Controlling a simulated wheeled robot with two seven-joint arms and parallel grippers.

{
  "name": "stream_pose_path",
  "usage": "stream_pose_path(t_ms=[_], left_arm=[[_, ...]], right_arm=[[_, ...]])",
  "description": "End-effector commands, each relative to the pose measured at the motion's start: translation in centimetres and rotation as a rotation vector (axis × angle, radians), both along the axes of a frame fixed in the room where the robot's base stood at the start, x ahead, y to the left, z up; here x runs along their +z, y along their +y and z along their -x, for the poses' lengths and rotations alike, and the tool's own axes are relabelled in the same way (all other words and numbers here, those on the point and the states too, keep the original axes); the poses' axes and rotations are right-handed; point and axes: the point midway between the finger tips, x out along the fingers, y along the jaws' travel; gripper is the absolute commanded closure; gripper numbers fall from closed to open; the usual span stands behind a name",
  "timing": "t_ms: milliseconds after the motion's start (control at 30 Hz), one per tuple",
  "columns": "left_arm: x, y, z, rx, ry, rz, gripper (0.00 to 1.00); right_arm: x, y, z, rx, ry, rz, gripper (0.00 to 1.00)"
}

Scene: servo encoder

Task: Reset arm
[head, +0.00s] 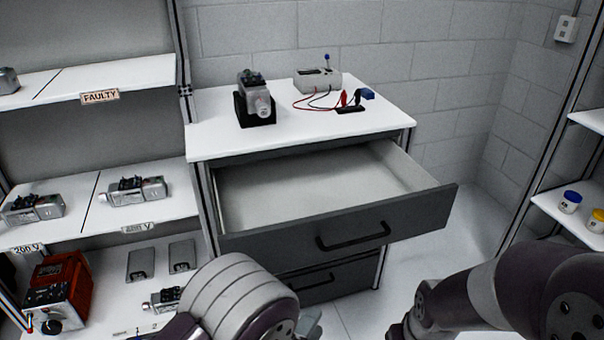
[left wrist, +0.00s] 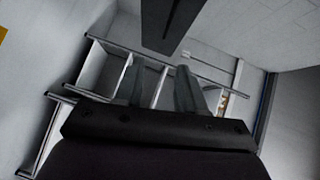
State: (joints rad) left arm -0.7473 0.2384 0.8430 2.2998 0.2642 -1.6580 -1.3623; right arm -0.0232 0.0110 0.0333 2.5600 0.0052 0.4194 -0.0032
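My left arm (head: 235,300) reaches in at the bottom centre of the head view, in front of the cabinet. Only a small grey part of my left gripper (head: 309,322) shows beyond it. In the left wrist view the two fingers of the left gripper (left wrist: 162,80) stand apart with nothing between them. My right arm (head: 500,290) crosses the bottom right of the head view; its gripper is not seen. The open drawer (head: 320,190) of the cabinet is empty. A servo (head: 256,95) sits in a black holder on the white cabinet top (head: 215,140).
A grey meter box (head: 316,80) with red and black leads stands on the cabinet top. Left shelves hold several servos (head: 135,191) and a red device (head: 58,290). Small jars (head: 570,202) stand on the right shelf. The drawer juts out towards my arms.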

Motion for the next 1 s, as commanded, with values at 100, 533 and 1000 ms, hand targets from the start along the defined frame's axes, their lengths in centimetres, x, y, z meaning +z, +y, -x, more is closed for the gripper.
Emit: stream_pose_path(t_ms=[100, 533, 1000], left_arm=[[-0.6, 0.9, -1.3, 0.059, 0.124, 0.055, 0.61], [-3.0, 7.4, -3.7, 0.454, 0.728, 0.364, 0.61], [0.2, 20.0, 6.0, 1.433, 1.351, 0.805, 0.61]], right_arm=[[0.0, 0.0, 0.0, 0.000, -0.001, 0.000, 0.57], [0.0, 0.0, 0.0, 0.000, 0.000, 0.000, 0.57], [0.0, 0.0, 0.0, 0.000, 0.000, 0.000, 0.57]])
